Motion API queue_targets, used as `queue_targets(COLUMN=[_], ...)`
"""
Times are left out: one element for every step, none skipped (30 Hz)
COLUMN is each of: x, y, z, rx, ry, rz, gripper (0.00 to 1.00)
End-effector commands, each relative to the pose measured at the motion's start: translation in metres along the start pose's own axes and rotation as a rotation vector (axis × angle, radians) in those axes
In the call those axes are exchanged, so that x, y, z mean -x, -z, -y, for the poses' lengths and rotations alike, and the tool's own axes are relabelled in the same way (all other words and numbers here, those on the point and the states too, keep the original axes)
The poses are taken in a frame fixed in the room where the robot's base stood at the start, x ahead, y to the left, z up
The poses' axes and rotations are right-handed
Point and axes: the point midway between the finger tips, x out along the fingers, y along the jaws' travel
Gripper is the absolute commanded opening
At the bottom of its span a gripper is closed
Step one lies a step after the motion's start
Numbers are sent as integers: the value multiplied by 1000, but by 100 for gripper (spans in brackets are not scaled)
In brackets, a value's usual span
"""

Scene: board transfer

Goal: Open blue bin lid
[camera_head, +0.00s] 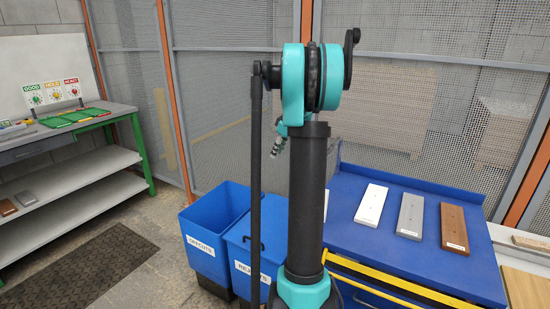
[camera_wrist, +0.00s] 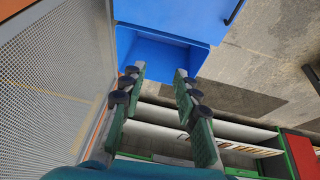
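The blue bin labelled REJECTS (camera_head: 240,252) stands at the centre, partly hidden behind my arm. Its blue lid (camera_head: 240,230) looks flat and shut, with a dark handle near the front edge. In the wrist view the lid (camera_wrist: 170,15) fills the top, and its black handle (camera_wrist: 235,12) shows at the upper right. The open blue bin labelled OFFCUTS (camera_head: 202,248) stands left of it; its inside shows in the wrist view (camera_wrist: 160,58). My gripper (camera_wrist: 160,71) is open and empty, its fingertips apart in front of the open bin, left of and below the handle.
A blue table (camera_head: 345,232) with white, grey and brown boards stands right of the bins. A mesh fence (camera_wrist: 55,90) runs close by. A workbench with shelves (camera_head: 70,190) stands at the left, with a dark floor mat (camera_head: 85,265) before it.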

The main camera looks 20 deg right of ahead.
Motion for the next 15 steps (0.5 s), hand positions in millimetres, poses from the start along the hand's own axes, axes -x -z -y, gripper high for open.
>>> queue_targets(x=[-9, -13, -18, -22, -25, -28, -31, -32, -34, -35, -36, -37, -37, -37, -37], y=[0, 0, 1, 1, 0, 0, 0, 0, 0, 0, 0, 0, 0, 0, 0], z=[0, 0, 0, 0, 0, 0, 0, 0, 0, 0, 0, 0, 0, 0, 0], rx=[1, 1, 1, 1, 1, 1, 0, 0, 0, 0, 0, 0, 0, 0, 0], ry=[0, 0, 0, 0, 0, 0, 0, 0, 0, 0, 0, 0, 0, 0, 0], rz=[0, 0, 0, 0, 0, 0, 0, 0, 0, 0, 0, 0, 0, 0, 0], gripper=[31, 31, 31, 31, 31, 31, 31, 31, 31, 31, 31, 31, 31, 31, 31])
